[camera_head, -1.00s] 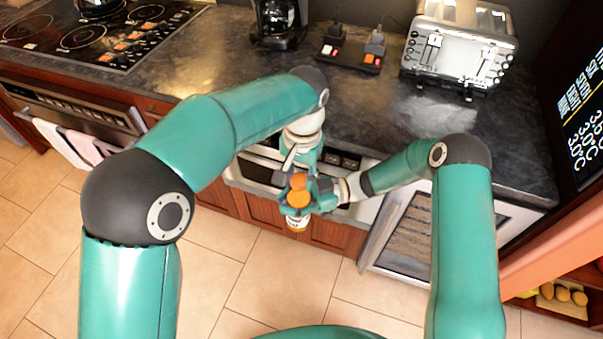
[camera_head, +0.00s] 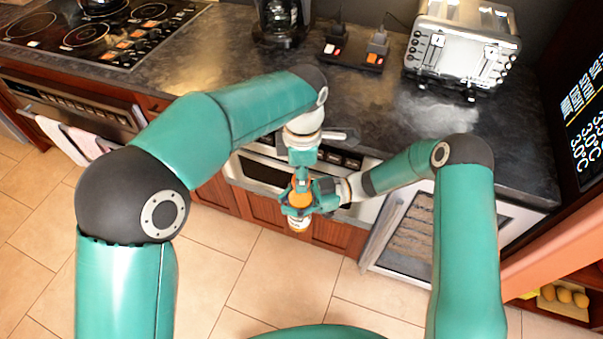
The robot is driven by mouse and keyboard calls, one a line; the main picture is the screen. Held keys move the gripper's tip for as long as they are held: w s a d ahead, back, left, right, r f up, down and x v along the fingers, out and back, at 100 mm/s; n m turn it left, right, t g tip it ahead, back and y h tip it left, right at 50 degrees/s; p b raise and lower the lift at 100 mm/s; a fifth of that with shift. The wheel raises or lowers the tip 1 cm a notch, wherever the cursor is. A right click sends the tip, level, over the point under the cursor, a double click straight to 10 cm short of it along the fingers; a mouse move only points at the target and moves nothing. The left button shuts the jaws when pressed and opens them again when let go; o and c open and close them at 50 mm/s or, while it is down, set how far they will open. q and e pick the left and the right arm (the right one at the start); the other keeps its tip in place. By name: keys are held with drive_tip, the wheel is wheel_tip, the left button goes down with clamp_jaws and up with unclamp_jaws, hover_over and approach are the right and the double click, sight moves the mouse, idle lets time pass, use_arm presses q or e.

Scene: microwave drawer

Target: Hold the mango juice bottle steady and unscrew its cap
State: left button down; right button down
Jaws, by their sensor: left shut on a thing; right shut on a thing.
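The mango juice bottle (camera_head: 299,224) is held upright in the air in front of the counter, in the middle of the head view. Its orange upper part shows between the grippers, and its pale lower end sticks out below. My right gripper (camera_head: 300,205) comes from the right and is shut around the bottle's body. My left gripper (camera_head: 301,183) points down from above and is shut on the cap at the bottle's top. The fingers mostly hide the cap, so I cannot tell whether it is loose from the neck.
The dark counter (camera_head: 225,65) lies behind the arms, with a cooktop (camera_head: 95,35), coffee maker (camera_head: 282,20), switch box (camera_head: 352,55) and toaster (camera_head: 462,45). An open appliance door (camera_head: 395,235) is at the right. The tiled floor in front is clear.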

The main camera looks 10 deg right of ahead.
use_arm(q)
drive_tip(key=shift+s+f, duration=0.15)
drive_tip(key=shift+s, duration=0.15)
drive_tip(key=c, duration=0.7)
unclamp_jaws()
drive_tip(key=shift+c, duration=0.2)
drive_tip(key=shift+w, duration=0.1)
